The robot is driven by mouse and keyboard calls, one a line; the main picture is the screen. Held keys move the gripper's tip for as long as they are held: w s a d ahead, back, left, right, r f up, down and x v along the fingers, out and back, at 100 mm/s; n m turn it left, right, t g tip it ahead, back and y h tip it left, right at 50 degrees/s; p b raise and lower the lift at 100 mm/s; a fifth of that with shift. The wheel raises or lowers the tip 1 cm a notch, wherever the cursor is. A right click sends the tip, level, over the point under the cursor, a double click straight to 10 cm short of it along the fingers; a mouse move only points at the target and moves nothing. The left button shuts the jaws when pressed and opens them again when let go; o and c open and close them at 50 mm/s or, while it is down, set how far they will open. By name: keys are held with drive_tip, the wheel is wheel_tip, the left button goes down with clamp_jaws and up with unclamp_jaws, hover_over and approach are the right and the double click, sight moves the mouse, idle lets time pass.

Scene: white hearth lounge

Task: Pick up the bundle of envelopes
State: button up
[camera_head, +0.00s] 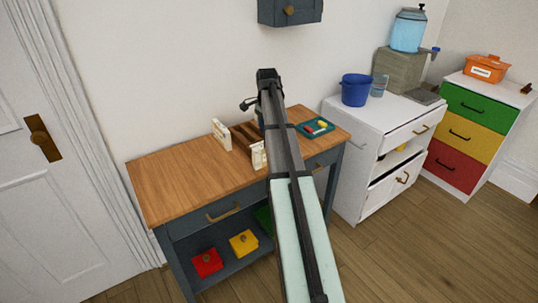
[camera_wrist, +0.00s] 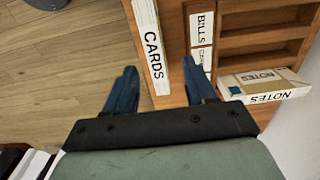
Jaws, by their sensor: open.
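My gripper (camera_wrist: 160,66) is open in the wrist view, its two blue fingers spread and empty. A white strip marked CARDS (camera_wrist: 152,44) shows between and beyond the fingertips. A pale block marked NOTES (camera_wrist: 264,82) lies further right by the wooden sorter (camera_wrist: 262,40). I cannot tell which of these, if any, is the bundle of envelopes. In the head view the sorter (camera_head: 243,137) stands on the wooden tabletop, with white labelled pieces beside it. My arm hides part of it and my fingers.
The wooden-topped table (camera_head: 170,180) is bare on its left side. A teal tray (camera_head: 316,128) with small coloured items lies at its right end. A white cabinet with a blue bucket (camera_head: 356,90) stands right. A wall cabinet (camera_head: 290,11) hangs above.

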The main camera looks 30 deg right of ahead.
drive_tip(key=shift+f, duration=1.8)
drive_tip(key=f, duration=0.2)
drive_tip(key=s+f, duration=0.1)
drive_tip(key=f, duration=0.1)
drive_tip(key=shift+d+f, duration=0.1)
drive_tip(key=shift+d, duration=0.05)
drive_tip(key=shift+w+f, duration=0.1)
drive_tip(key=shift+f, duration=0.4)
clamp_jaws()
